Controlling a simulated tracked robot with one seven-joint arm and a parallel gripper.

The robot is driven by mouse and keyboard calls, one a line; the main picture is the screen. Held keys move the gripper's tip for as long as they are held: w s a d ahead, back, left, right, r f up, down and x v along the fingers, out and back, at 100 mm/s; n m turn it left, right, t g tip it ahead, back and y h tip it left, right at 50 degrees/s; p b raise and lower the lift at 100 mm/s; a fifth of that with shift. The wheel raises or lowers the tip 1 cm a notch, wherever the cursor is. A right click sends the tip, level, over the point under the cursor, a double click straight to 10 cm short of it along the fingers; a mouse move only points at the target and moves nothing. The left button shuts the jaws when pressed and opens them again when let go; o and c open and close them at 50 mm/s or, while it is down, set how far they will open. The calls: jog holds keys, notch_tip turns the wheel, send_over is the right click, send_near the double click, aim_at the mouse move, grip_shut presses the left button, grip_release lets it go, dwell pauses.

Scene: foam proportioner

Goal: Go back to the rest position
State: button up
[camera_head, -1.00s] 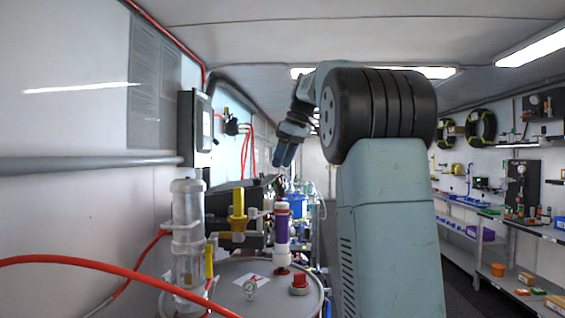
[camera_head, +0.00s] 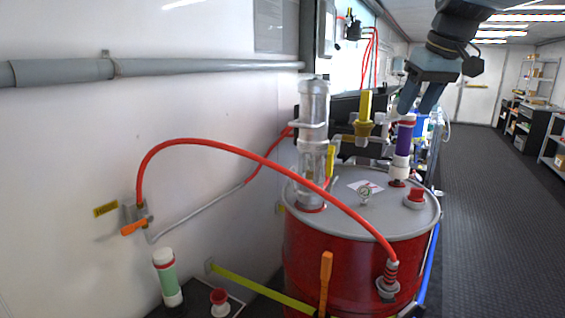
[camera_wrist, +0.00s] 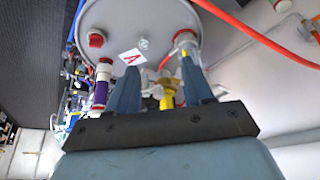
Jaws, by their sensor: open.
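My gripper (camera_head: 417,108) is at the upper right of the head view, fingers pointing down, open with nothing between them. It appears just above the white and purple cylinder (camera_head: 404,142) on the drum lid; I cannot tell the exact gap. In the wrist view my gripper's two fingers (camera_wrist: 159,85) are spread apart, and the purple cylinder (camera_wrist: 101,88) stands left of them, outside the jaws. The yellow valve (camera_wrist: 167,100) shows between the fingers, farther off.
The red drum (camera_head: 315,255) with its grey lid carries a clear cylinder (camera_head: 313,115), a gauge (camera_head: 366,193) and a red cap (camera_head: 415,196). A red hose (camera_head: 230,150) arches from the wall to the drum. A green and white tube (camera_head: 167,277) stands at lower left. The right floor (camera_head: 490,200) is clear.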

jog(key=s+a+f+m+t+h, duration=0.1)
jog(key=s+a+f+m, duration=0.2)
jog(key=s+f, duration=1.3)
jog(key=shift+s+a+f, duration=0.3)
jog(key=shift+a+f, duration=0.3)
jog(key=shift+a, duration=0.05)
